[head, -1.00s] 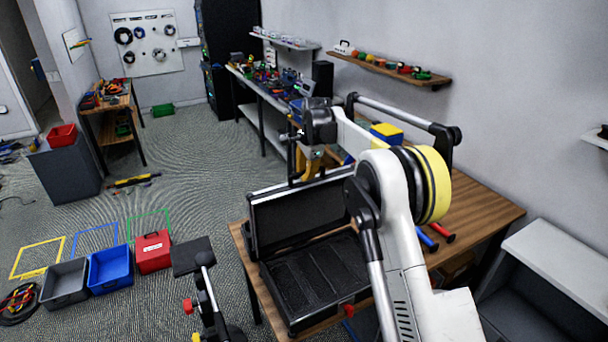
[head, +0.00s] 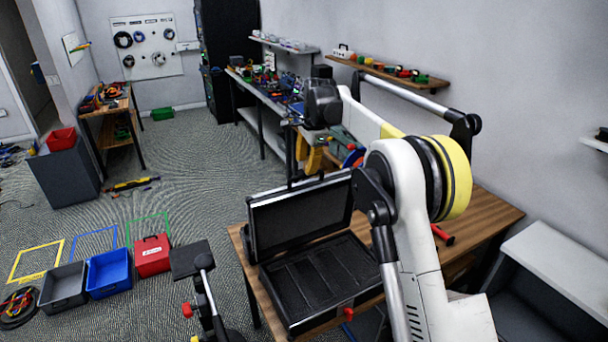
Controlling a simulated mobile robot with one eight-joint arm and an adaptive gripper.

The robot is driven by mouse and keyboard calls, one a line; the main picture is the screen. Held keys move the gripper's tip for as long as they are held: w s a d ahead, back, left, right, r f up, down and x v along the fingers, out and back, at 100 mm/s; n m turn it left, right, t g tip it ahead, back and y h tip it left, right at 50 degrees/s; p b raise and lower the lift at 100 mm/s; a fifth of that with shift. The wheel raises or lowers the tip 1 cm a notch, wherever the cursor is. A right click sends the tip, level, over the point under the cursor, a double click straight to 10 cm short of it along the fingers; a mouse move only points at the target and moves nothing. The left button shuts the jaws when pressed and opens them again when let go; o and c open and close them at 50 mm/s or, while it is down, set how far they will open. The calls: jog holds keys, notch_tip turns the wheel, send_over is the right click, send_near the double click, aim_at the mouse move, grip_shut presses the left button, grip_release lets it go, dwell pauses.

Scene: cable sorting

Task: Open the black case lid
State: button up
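The black case (head: 322,283) sits on the wooden table with its lid (head: 300,217) standing up, leaning back at the far side. The inside of the base shows as dark compartments, and it looks empty. A red latch (head: 348,313) shows at its front right. My gripper (head: 309,160), with yellow fingers, is above and behind the lid's top edge, seemingly apart from it. Its fingertips are partly hidden, so I cannot tell whether it is open or shut.
The wooden table (head: 487,208) has a red-handled tool (head: 442,233) on its right part. A grey bin (head: 64,285), a blue bin (head: 109,270) and a red box (head: 152,256) stand on the floor at left. A wall shelf (head: 390,75) is behind my arm.

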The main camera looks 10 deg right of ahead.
jog(key=v, duration=0.5)
jog(key=shift+r, duration=0.3)
jog(key=shift+s, duration=0.15)
jog(key=s+d+r+n+t+b, duration=0.15)
jog(key=s+n+b, duration=0.4)
jog(key=s, duration=0.75)
jog(key=s+f+n+b, duration=0.3)
jog(key=s+f, duration=0.4)
jog(key=s, duration=0.3)
jog(key=s+d+f+n+t+b, duration=0.1)
jog(key=s+f+n+b, duration=0.2)
jog(key=s+f, duration=0.5)
jog(key=s+d+f+n+t+h+b, duration=0.1)
jog(key=s+f+n+b, duration=0.2)
jog(key=s, duration=1.1)
notch_tip(320, 180, down, 5)
jog(key=shift+d+r+b, duration=0.1)
jog(key=shift+d+b, duration=0.1)
jog(key=shift+b, duration=1.05)
